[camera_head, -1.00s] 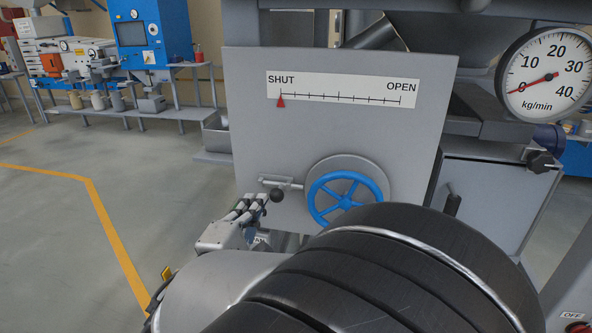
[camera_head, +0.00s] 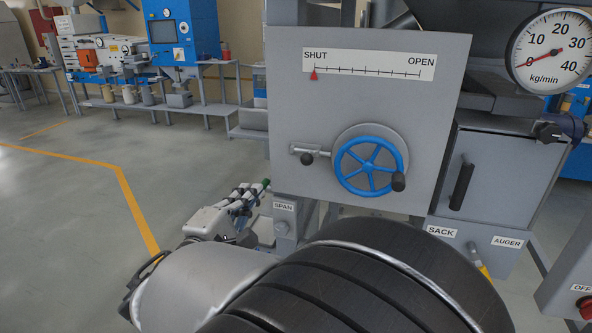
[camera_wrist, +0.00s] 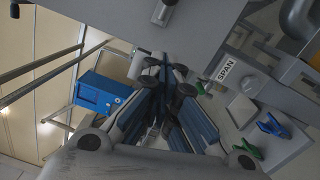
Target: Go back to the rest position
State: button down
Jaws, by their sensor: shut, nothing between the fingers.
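My gripper (camera_head: 262,190) is shut and empty, low at the left of the grey panel (camera_head: 290,110) in the head view. In the wrist view its closed fingers (camera_wrist: 165,85) point up the picture, below the panel's edge. The blue handwheel (camera_head: 370,167) with its black knob is on the panel, right of and above my gripper. A small latch lever with a black ball (camera_head: 307,159) sits left of the wheel, apart from my fingers. The red pointer (camera_head: 314,75) stands at SHUT.
A SPAN box (camera_head: 284,220) stands close beside my gripper; its label also shows in the wrist view (camera_wrist: 225,70). A dial (camera_head: 551,50) reads about zero. Right are a black-handled door (camera_head: 500,185) and a red OFF button (camera_head: 586,308). The floor at left is open.

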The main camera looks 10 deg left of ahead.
jog(key=s+d+f+m+g+h, duration=0.1)
jog(key=s+d+m+g+h, duration=0.15)
jog(key=d, duration=0.75)
jog(key=s+d+f+m+g+h, duration=0.1)
jog(key=d+m+g, duration=0.25)
jog(key=d, duration=0.55)
jog(key=s+d+f+m+g+h, duration=0.1)
jog(key=s+d+m+g+h, duration=0.2)
jog(key=d, duration=0.7)
jog(key=s+d+f+m+g+y, duration=0.3)
jog(key=s+d+f+g, duration=0.15)
jog(key=s+d, duration=0.3)
jog(key=s+a+f+m+y, duration=0.1)
jog(key=s+a+m+y, duration=0.1)
jog(key=s, duration=0.3)
jog(key=s+a+f+m+y, duration=0.1)
jog(key=s+a+m+y, duration=0.1)
jog(key=s+m+y, duration=0.2)
jog(key=s, duration=0.2)
jog(key=shift+s+f+y, duration=0.25)
jog(key=shift+s+y, duration=0.05)
jog(key=shift+y, duration=0.05)
jog(key=shift+d, duration=0.1)
